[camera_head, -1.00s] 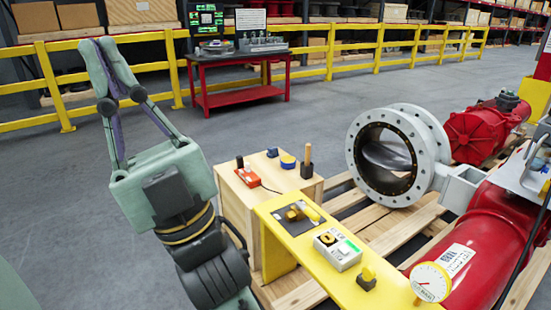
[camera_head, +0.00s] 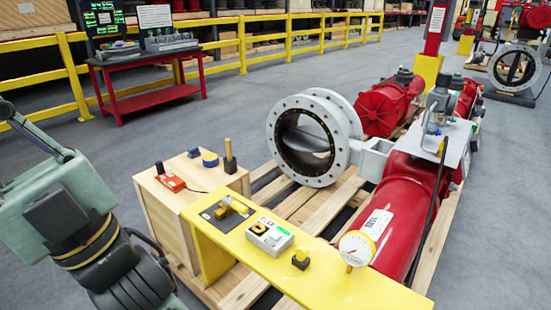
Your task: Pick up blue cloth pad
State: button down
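Two small blue things lie on top of the wooden crate: a dark blue block-like piece (camera_head: 194,153) and a round blue piece with yellow (camera_head: 210,159). I cannot tell for sure which is the cloth pad. Nothing is seen held in the visible part.
The wooden crate (camera_head: 170,215) also bears a red device (camera_head: 171,181) with a cable and a wooden-handled tool (camera_head: 230,157). A yellow bench (camera_head: 330,280) with a gauge (camera_head: 356,249) stands in front. A flanged valve (camera_head: 315,138) and red actuator (camera_head: 400,210) stand on a pallet to the right.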

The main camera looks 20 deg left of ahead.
aim_at(194, 153)
jog(key=i+j, duration=0.2)
jog(key=j, duration=0.2)
jog(key=i+j, duration=0.2)
jog(key=j, duration=0.15)
jog(key=i+j, duration=0.2)
jog(key=j, duration=0.2)
jog(key=i+j, duration=0.15)
jog(key=j, duration=0.25)
jog(key=i+j, duration=0.2)
jog(key=j, duration=0.2)
jog(key=i+j, duration=0.2)
jog(key=j, duration=0.15)
jog(key=i+j, duration=0.2)
jog(key=j, duration=0.2)
jog(key=i+j, duration=0.2)
jog(key=j, duration=0.2)
